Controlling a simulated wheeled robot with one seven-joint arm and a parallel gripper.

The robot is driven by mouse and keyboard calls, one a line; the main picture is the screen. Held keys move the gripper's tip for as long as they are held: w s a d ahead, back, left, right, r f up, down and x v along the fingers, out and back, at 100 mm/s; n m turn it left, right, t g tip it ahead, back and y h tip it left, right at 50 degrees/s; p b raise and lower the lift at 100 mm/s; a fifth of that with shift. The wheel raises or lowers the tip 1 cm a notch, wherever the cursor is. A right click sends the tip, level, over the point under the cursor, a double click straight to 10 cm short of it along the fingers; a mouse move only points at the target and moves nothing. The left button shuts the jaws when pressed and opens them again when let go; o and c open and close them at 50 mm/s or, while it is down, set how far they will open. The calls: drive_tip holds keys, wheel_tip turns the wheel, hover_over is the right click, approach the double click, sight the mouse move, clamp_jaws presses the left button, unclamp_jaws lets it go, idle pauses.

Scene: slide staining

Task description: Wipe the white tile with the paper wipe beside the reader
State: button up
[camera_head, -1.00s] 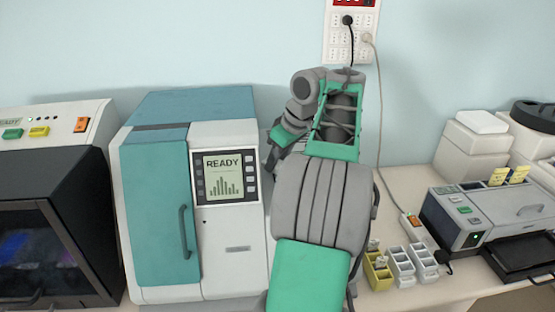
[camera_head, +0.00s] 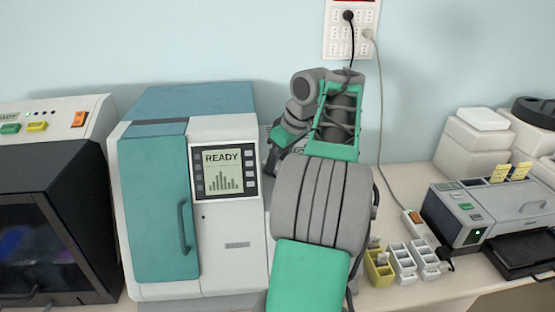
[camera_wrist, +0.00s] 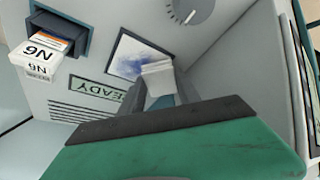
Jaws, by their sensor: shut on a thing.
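In the wrist view, my gripper (camera_wrist: 152,92) is shut on a folded white paper wipe (camera_wrist: 158,73). The wipe is at the lower right edge of a white tile (camera_wrist: 128,66) with a dark frame. A blue smear shows on the tile's face. The wipe overlaps the tile in the picture; I cannot tell whether it touches it. Beside the tile is a pale machine front with a green READY display (camera_wrist: 98,88), upside down here. In the head view my own arm hides the gripper, the wipe and the tile.
Left of the tile, a slot holds a piece labelled N6 (camera_wrist: 40,52). A grey knob (camera_wrist: 190,10) is above. In the head view, a teal-and-white machine (camera_head: 225,215) stands left of my arm. Small slotted racks (camera_head: 403,262) and a printer-like device (camera_head: 490,212) stand right.

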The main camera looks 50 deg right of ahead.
drive_tip(key=shift+f, duration=0.2)
drive_tip(key=shift+s+d+r+p, duration=0.15)
drive_tip(key=shift+s+d+p, duration=0.45)
drive_tip(key=shift+s+d, duration=0.35)
drive_tip(key=shift+s+d+f+p, duration=0.15)
drive_tip(key=shift+s+d+p, duration=0.35)
drive_tip(key=shift+s+d, duration=0.3)
drive_tip(key=shift+s+d+f+p, duration=0.1)
drive_tip(key=shift+s+d+p, duration=0.45)
drive_tip(key=shift+d, duration=0.4)
drive_tip(key=shift+w+a+r+b, duration=0.1)
drive_tip(key=shift+w+a+b, duration=0.35)
drive_tip(key=shift+w+a, duration=0.85)
drive_tip(key=shift+w+a+b, duration=0.4)
drive_tip(key=shift+w+a, duration=0.65)
drive_tip(key=shift+a, duration=0.4)
drive_tip(key=shift+w, duration=0.1)
drive_tip(key=shift+d, duration=0.15)
